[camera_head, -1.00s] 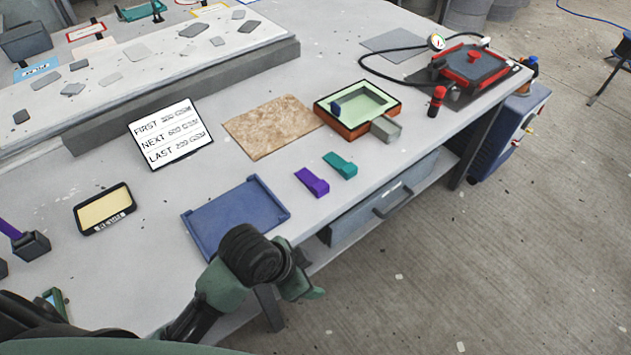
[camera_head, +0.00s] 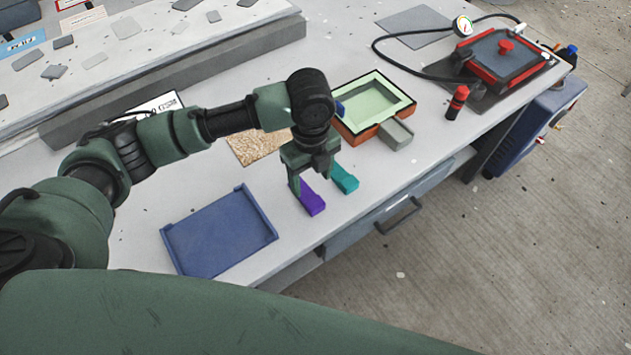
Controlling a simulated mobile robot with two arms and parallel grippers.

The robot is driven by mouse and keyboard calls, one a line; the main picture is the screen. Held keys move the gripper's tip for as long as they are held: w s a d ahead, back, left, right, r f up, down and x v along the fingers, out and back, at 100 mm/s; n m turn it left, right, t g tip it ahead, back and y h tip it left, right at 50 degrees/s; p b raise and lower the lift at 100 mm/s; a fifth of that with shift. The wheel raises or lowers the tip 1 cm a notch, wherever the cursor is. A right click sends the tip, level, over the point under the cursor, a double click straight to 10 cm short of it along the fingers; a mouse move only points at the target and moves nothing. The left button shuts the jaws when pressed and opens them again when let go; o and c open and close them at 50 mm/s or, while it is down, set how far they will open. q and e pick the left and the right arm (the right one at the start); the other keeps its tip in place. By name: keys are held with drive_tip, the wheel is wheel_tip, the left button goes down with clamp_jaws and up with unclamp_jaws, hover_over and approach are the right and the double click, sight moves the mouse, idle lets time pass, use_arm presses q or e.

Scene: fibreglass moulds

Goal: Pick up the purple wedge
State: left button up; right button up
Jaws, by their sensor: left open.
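The purple wedge (camera_head: 312,201) lies on the grey table near its front edge, just left of a teal wedge (camera_head: 345,179). My left gripper (camera_head: 311,182) points down over the far end of the purple wedge, with its fingers open. The fingers hide part of the wedge, and I cannot tell whether they touch it. The right gripper does not show.
A blue tray (camera_head: 220,232) lies left of the wedges. Behind them are a brown speckled board (camera_head: 262,148) and an orange-sided mould box (camera_head: 376,104) with a grey block (camera_head: 396,135). A red-capped bottle (camera_head: 456,103) and a red clamped mould (camera_head: 503,62) stand to the right.

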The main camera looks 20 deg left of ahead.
sight(312, 199)
use_arm(q)
drive_tip(key=shift+s+d+f+p, duration=0.2)
drive_tip(key=shift+s+f+p, duration=0.25)
drive_tip(key=shift+s+f, duration=0.7)
drive_tip(key=f, duration=0.3)
drive_tip(key=shift+w, duration=0.4)
drive_tip(key=shift+f+p, duration=0.3)
drive_tip(key=shift+f, duration=0.25)
drive_tip(key=shift+w, duration=0.1)
drive_tip(key=c, duration=1.3)
clamp_jaws()
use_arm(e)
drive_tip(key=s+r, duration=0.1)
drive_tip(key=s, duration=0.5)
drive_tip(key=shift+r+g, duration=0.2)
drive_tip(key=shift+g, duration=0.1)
